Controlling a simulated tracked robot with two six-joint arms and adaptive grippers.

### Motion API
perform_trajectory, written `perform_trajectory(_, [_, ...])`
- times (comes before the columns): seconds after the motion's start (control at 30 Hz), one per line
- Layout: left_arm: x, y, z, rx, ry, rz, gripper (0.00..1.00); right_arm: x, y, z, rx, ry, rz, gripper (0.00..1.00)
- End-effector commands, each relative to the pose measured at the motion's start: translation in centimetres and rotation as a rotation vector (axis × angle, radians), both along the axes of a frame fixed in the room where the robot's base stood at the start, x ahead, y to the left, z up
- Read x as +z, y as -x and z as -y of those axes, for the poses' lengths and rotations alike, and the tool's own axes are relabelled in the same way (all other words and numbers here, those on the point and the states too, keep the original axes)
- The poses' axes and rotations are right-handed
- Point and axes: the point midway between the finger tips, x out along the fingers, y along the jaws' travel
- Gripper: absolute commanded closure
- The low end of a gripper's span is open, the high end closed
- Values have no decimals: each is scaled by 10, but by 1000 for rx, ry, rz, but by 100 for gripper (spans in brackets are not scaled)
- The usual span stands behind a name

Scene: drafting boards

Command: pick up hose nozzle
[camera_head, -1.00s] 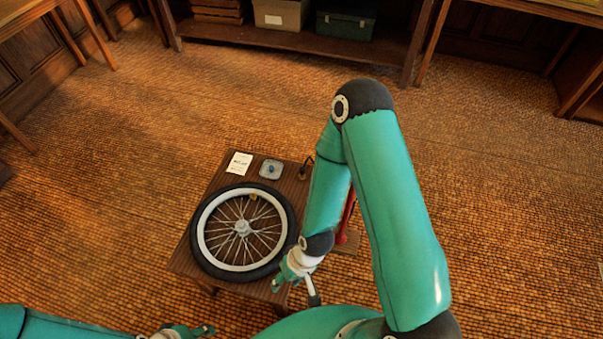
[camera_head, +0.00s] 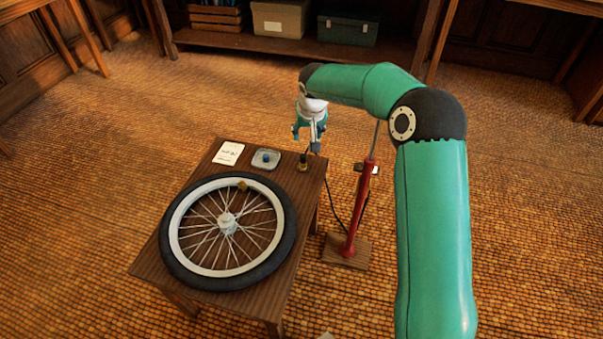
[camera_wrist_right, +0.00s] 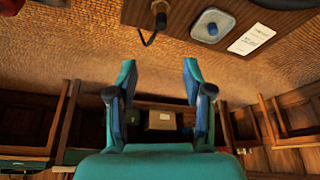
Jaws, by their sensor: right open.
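The hose nozzle (camera_head: 303,163) is a small dark piece with a brass-coloured base at the right back edge of the small wooden table (camera_head: 147,262). A thin black hose runs from it toward the red floor pump (camera_head: 360,205). In the right wrist view the nozzle (camera_wrist_right: 160,16) is near the top edge, with its hose curling below. My right gripper (camera_head: 305,139) is open and empty, just above and behind the nozzle in the head view. Its two fingers (camera_wrist_right: 159,72) are spread apart in the wrist view, with nothing between them. My left gripper is not in view.
A spoked wheel with a black tyre (camera_head: 283,252) covers most of the table. A white card (camera_head: 229,153) and a small dish with a blue piece (camera_head: 266,159) lie left of the nozzle. A shelf with boxes (camera_head: 280,18) stands at the back.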

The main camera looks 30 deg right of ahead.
Motion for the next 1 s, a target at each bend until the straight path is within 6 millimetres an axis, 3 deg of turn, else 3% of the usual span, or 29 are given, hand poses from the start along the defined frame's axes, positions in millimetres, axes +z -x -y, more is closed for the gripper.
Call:
perform_trajectory(0.17, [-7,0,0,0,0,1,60,-15,-6,9,-15,10,0,49])
perform_trajectory(0.53, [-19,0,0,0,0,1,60,-86,-32,21,-13,9,0,49])
perform_trajectory(0.87, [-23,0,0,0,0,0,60,-109,-41,24,-12,7,2,49])
perform_trajectory(1.0, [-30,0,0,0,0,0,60,-129,-45,21,-11,9,0,49])
